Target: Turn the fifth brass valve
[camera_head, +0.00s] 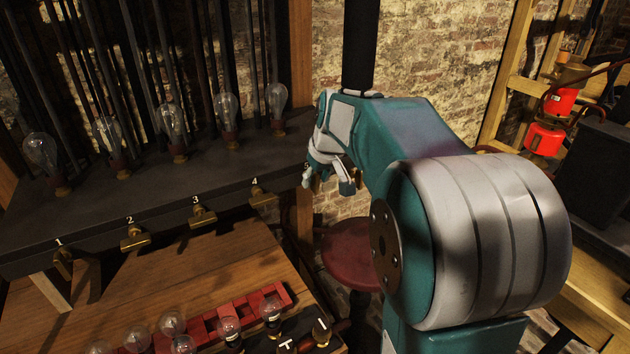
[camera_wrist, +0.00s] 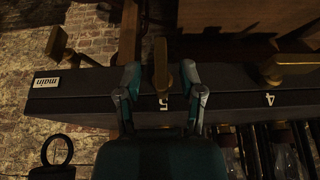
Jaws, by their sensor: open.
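The fifth brass valve (camera_wrist: 160,58) shows in the wrist view, above the label 5 on the dark shelf edge. My gripper (camera_wrist: 160,74) is open, with one finger on each side of this valve. I see no clear contact between the fingers and the valve. In the head view my gripper (camera_head: 328,182) is at the right end of the shelf and hides most of the fifth valve. Brass valves numbered 1 (camera_head: 64,262), 2 (camera_head: 135,238), 3 (camera_head: 203,215) and 4 (camera_head: 262,196) line the shelf front to the left.
Glass bulbs (camera_head: 226,112) stand along the dark shelf (camera_head: 130,202). A wooden table (camera_head: 190,272) below holds a red rack (camera_head: 245,310) with more bulbs. A red stool (camera_head: 350,255) stands beneath my gripper. A "main" label (camera_wrist: 46,82) is near the shelf end.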

